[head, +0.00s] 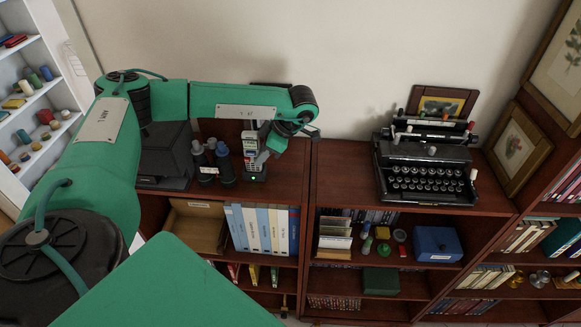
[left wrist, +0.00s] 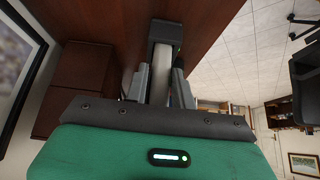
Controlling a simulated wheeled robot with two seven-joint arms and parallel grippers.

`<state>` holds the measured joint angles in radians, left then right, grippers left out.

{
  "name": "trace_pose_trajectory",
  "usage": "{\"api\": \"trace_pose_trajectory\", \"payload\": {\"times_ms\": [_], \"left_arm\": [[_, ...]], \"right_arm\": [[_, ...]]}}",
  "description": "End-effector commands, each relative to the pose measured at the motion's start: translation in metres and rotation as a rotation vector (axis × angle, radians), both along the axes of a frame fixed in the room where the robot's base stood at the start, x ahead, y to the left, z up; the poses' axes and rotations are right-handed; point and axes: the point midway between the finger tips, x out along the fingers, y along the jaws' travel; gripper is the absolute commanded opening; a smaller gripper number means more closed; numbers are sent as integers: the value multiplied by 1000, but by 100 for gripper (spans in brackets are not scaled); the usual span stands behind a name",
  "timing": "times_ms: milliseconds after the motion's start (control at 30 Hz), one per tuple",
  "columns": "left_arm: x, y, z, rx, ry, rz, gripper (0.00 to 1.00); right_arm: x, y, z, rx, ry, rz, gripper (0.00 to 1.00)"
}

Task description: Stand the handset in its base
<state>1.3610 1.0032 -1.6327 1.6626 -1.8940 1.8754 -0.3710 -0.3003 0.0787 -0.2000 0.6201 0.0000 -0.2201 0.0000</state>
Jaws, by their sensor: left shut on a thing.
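The handset (head: 250,148) is light grey with a keypad and stands upright on the shelf top in the head view. Its lower end meets the small dark base (head: 256,177), which shows a green light; I cannot tell whether it is fully seated. My left gripper (head: 262,150) is shut on the handset from the right side. In the left wrist view the handset (left wrist: 161,75) is a pale bar between the two grey fingers (left wrist: 158,88), with the dark base (left wrist: 165,34) at its far end. My right gripper is in neither view.
A black typewriter (head: 428,170) stands to the right. The shelf top (head: 340,170) between base and typewriter is clear. A wall rises behind.

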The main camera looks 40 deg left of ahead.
Motion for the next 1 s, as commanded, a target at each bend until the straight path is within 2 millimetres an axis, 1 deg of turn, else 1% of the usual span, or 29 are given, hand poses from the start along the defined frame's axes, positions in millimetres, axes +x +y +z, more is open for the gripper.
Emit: {"api": "trace_pose_trajectory", "payload": {"times_ms": [67, 100, 200, 500, 633, 733, 867, 900, 1000], "left_arm": [[0, 0, -1, 0, 0, -1, 0], [0, 0, 0, 0, 0, -1, 33], [0, 0, -1, 0, 0, -1, 51], [0, -1, 0, 0, 0, -1, 51], [4, -6, 7, 0, -2, -2, 51], [9, -14, 20, -2, -5, -3, 51], [18, -28, 47, -1, -6, -4, 51], [19, -29, 54, 1, -4, -3, 51], [23, -35, 66, 0, -4, -3, 51]], "right_arm": [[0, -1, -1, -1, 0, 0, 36], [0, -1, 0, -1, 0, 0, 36], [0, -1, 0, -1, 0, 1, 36], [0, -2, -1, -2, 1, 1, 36], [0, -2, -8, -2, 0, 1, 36], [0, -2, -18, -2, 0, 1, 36], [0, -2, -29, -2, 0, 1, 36], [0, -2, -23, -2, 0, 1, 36], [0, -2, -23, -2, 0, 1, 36]]}}
